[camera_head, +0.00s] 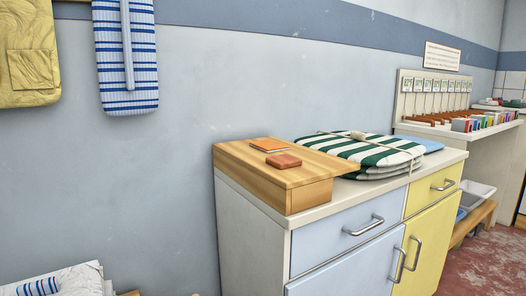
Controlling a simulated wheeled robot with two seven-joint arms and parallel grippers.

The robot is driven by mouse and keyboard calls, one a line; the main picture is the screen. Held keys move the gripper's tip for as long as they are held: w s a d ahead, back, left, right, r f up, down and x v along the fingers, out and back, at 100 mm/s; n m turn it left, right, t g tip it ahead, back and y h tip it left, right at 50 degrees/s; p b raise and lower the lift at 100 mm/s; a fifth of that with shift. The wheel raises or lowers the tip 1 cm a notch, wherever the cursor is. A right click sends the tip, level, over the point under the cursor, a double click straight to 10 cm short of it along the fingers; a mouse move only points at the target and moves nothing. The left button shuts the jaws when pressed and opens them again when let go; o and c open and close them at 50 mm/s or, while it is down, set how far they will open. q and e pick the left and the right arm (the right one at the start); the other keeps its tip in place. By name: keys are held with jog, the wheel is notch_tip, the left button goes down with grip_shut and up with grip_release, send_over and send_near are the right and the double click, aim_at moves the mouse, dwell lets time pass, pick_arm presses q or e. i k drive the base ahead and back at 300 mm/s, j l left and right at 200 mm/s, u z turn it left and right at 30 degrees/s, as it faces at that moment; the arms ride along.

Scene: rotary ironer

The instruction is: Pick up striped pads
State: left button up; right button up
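A stack of round pads with green and white stripes (362,150) lies on the cabinet top. A thin cord is tied around the stack, with a small pale knot or tag on top. The stack sits just right of a wooden box. A blue-and-white striped padded piece (126,58) hangs on the wall at the upper left. Neither of my grippers shows in this view.
The wooden box (262,178) holds two small orange-brown blocks on its lid. The cabinet (252,238) has blue and yellow fronts with metal handles. A blue folded item (424,144) lies behind the pads. A tool rack (440,96) stands beyond, and folded cloth (82,280) lies lower left.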

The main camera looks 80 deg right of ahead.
aim_at(379, 156)
jog(key=z, duration=2.8)
jog(key=i+j+z, duration=0.15)
jog(key=j+z, duration=0.15)
jog(key=z, duration=0.2)
jog(key=i+j+z, duration=0.1)
jog(key=j+z, duration=0.2)
jog(key=z, duration=0.15)
jog(key=i+l, duration=0.1)
jog(key=l, duration=0.4)
